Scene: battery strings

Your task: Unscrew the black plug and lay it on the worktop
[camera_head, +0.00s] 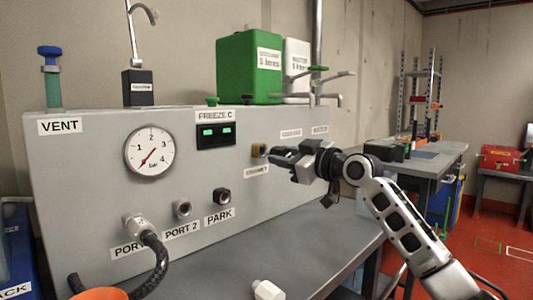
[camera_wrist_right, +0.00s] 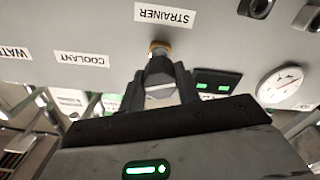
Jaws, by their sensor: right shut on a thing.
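My right gripper (camera_head: 279,156) reaches in from the right to the STRAINER port on the grey panel. In the right wrist view its fingers (camera_wrist_right: 161,85) are closed around a dark plug (camera_wrist_right: 160,64). The plug lines up with the brass-coloured ring (camera_wrist_right: 160,46) of the port, which shows in the head view (camera_head: 259,150) too. The fingers hide much of the plug, and I cannot tell how far it sits in the ring. The grey worktop (camera_head: 310,260) lies below the panel. My left gripper is not in view.
A dark fitting (camera_head: 222,196) sits above the PARK label, beside the open-looking PORT 2 (camera_head: 182,209). A black hose (camera_head: 157,260) hangs from the left port. A white hexagonal piece (camera_head: 267,290) lies at the worktop's front. The worktop under my right arm looks clear.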

